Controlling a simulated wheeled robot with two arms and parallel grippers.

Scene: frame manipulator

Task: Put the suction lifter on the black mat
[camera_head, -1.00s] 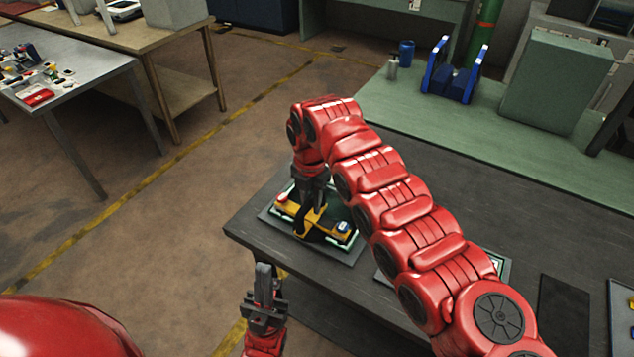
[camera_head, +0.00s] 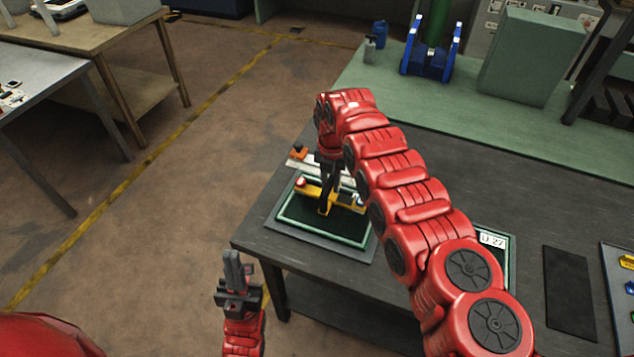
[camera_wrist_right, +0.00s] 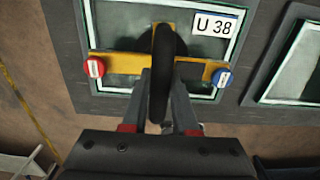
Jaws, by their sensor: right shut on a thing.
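My right gripper (camera_head: 328,190) is shut on the black handle of the suction lifter (camera_head: 347,199), a yellow bar with a red knob and a blue knob. In the right wrist view the lifter (camera_wrist_right: 118,65) lies across the view of the green-edged frame (camera_wrist_right: 120,20) labelled U 38. The lifter looks slightly above this frame, though the gap is hard to judge. The empty black mat (camera_head: 570,290) lies at the right of the dark table, well away from the lifter. My left gripper (camera_head: 235,265) is beside the table's left front edge, its finger gap unclear.
The U 38 frame (camera_head: 295,221) rests on a dark pad. A second frame (camera_head: 497,243), marked U 27, is partly hidden by my right arm. A tray (camera_head: 618,285) is at the right edge. A pale bar with an orange knob (camera_head: 300,153) lies behind the first frame.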

